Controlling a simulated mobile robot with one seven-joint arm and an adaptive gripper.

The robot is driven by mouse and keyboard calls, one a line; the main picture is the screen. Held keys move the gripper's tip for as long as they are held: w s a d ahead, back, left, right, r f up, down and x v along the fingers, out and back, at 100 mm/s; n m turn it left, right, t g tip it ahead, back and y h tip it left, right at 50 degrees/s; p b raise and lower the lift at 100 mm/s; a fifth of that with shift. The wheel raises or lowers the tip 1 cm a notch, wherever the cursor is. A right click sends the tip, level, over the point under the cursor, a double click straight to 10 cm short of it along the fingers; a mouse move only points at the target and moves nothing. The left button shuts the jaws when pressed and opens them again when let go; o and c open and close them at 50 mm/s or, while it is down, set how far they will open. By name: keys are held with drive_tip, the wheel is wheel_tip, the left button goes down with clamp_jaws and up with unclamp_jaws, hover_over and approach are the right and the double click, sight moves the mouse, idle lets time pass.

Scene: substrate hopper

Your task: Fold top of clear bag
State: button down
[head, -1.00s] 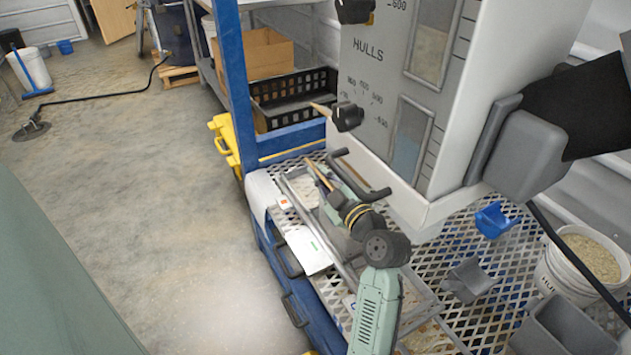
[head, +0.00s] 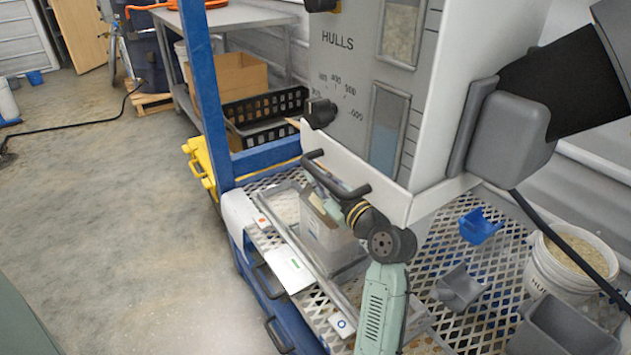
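A translucent clear bag (head: 325,243) with whitish-grey contents appears to stand upright in a shallow grey tray (head: 354,301) below the hopper. Its upper edge is partly hidden by my arm, so I cannot tell whether the top is folded. My green and black arm reaches up from the bottom of the head view. Its far end, with my gripper (head: 318,196), is at the top of the bag, just under the hopper's black handle. The fingers are small and mostly hidden, so their opening and any contact with the bag are unclear.
The grey hopper (head: 345,55) marked HULLS overhangs the mesh shelf (head: 425,285). A blue scoop (head: 479,226), grey scoop (head: 460,288), white bucket (head: 545,285) and grey bin (head: 565,325) stand to the right. A white card (head: 289,268) lies at left. Open floor is at left.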

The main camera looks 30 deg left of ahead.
drive_tip(key=shift+w, duration=0.1)
drive_tip(key=c, duration=1.8)
unclamp_jaws()
drive_tip(key=shift+v, duration=3.75)
drive_tip(key=shift+c, duration=0.4)
